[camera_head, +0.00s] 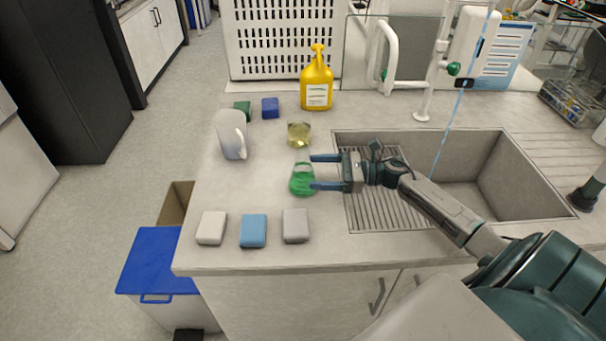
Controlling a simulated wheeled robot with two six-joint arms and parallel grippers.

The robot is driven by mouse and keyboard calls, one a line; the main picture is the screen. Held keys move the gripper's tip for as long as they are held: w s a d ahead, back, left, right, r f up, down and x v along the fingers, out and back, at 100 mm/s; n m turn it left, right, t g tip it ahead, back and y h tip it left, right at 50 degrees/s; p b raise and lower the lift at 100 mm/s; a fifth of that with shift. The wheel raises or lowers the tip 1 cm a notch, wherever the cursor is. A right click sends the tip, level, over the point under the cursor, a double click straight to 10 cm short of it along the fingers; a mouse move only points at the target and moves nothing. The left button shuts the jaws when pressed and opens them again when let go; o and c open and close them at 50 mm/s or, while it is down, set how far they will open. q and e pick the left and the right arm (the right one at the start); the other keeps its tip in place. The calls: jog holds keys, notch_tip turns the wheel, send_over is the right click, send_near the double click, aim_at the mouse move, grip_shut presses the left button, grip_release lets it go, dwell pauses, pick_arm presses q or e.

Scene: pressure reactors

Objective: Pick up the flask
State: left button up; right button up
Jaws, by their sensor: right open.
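The flask (301,182) is a small clear conical vessel with green liquid, standing upright on the grey counter left of the sink. My right gripper (312,172) comes in from the right, low over the counter. Its two blue-grey fingers are spread apart and point left, one toward the far side of the flask's neck and one overlapping the near side of its body. I cannot tell whether either finger touches the glass. A beaker of yellowish liquid (299,135) stands just behind the flask. My left gripper is not in view.
A sink (470,207) with a ribbed drainboard (372,212) lies to the right. White, blue and grey blocks (253,231) line the front edge. A pitcher (231,136), a yellow bottle (317,82) and green and blue blocks (270,107) stand behind. Clear counter lies left of the flask.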

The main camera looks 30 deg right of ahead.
aim_at(303, 170)
jog(key=p+x, duration=0.2)
jog(key=x, duration=0.2)
jog(key=shift+w, duration=0.3)
jog(key=shift+w+a+f, duration=0.15)
jog(key=shift+a, duration=0.05)
jog(key=c, duration=1.1)
